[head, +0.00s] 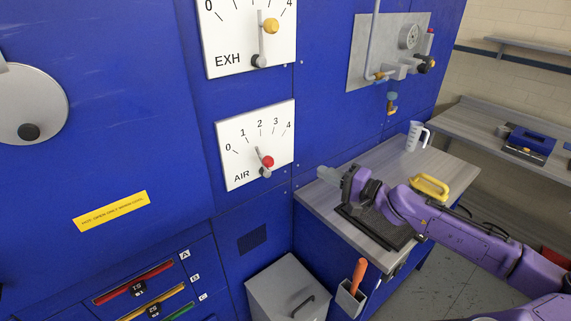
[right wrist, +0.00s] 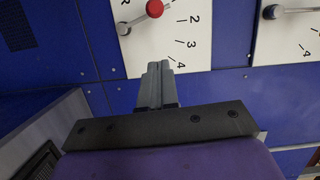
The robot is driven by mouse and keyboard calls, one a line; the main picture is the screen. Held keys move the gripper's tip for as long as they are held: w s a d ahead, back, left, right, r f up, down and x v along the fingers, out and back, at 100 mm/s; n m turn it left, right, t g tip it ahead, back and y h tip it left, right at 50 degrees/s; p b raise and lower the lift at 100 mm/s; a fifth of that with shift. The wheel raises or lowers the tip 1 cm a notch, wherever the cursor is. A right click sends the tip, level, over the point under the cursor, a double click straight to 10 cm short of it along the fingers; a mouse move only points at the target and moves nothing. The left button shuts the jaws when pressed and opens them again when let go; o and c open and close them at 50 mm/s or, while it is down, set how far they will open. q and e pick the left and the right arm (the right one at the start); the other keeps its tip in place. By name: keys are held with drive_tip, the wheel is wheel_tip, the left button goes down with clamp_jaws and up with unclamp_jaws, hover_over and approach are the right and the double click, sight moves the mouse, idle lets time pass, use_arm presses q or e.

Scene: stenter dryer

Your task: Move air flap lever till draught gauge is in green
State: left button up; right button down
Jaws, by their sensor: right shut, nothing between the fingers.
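The air flap lever has a red knob (head: 268,161) and sits on the white AIR plate (head: 232,165), marked 0 to 4. Its thin pointer stands up and slightly left, between about 1 and 2. The red knob also shows at the top of the right wrist view (right wrist: 154,9). My right gripper (head: 323,173) is shut and empty, right of the plate and apart from the knob. Its closed fingertips (right wrist: 160,66) appear in front of the plate's edge near the 4. A small round dial (head: 409,36), perhaps the draught gauge, is on the grey panel; its reading is too small to tell.
The EXH plate with a yellow knob (head: 271,26) is above. A grey worktop (head: 330,203) with a dark mat lies under my right arm, with a clear jug (head: 414,135) and yellow-handled tool (head: 430,186). A grey bin (head: 285,285) stands below.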

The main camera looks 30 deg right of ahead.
sight(268, 166)
drive_tip(key=s+a+b+x, duration=0.1)
drive_tip(key=a+b+x, duration=0.1)
drive_tip(key=b+x, duration=0.5)
drive_tip(key=x, duration=0.4)
drive_tip(key=shift+w+a, duration=0.3)
drive_tip(key=shift+a, duration=0.1)
drive_tip(key=shift+f, duration=0.1)
drive_tip(key=shift+a+n, duration=0.3)
drive_tip(key=shift+a, duration=0.25)
